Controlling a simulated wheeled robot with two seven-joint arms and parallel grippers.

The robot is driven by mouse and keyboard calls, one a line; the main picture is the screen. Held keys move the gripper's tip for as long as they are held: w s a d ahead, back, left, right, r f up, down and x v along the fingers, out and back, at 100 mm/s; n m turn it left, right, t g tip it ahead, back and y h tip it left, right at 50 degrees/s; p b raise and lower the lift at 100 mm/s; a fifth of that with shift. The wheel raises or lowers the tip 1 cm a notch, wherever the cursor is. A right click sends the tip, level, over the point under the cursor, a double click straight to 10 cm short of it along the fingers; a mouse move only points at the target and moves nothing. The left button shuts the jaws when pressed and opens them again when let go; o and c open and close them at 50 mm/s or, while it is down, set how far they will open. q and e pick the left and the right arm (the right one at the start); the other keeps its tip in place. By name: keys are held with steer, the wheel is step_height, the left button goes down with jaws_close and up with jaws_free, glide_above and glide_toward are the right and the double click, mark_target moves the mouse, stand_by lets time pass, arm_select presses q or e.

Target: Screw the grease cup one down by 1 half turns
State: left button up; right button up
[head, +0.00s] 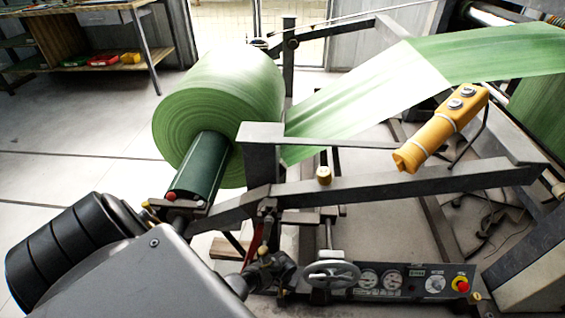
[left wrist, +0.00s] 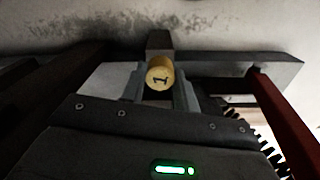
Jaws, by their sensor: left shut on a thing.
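Grease cup one (left wrist: 160,75), a round yellow cap with a dark "1" on its face, shows in the left wrist view. My left gripper (left wrist: 160,88) has one grey finger on each side of it and is shut on it. The "1" looks slightly tilted. In the head view my grey arm housing fills the lower left, and I cannot make out the left fingers or this cup there. A brass-coloured cap (head: 323,175) stands on the machine frame in the head view; no number is readable on it. My right gripper is in neither view.
A large green roll (head: 220,105) feeds a green web (head: 370,90) to the right. A yellow push-button pendant (head: 440,130) hangs over the frame beam (head: 410,185). A handwheel (head: 331,274) and gauge panel (head: 400,283) are low in front. A red bar (left wrist: 283,115) stands right in the wrist view.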

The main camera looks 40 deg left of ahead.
arm_select(q)
steer(key=m, duration=0.3)
steer(key=shift+a+m+p, duration=0.1)
steer(key=shift+m+p, duration=0.2)
steer(key=shift+p, duration=0.1)
steer(key=m, duration=0.3)
steer(key=shift+m, duration=0.3)
steer(key=m, duration=0.3)
steer(key=shift+m, duration=1.5)
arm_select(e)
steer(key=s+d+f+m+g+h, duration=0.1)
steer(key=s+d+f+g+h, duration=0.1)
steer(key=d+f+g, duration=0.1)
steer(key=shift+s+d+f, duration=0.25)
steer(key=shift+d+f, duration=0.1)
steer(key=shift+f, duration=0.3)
arm_select(q)
steer(key=shift+m, duration=0.3)
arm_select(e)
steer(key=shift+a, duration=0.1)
arm_select(q)
steer(key=o, duration=1)
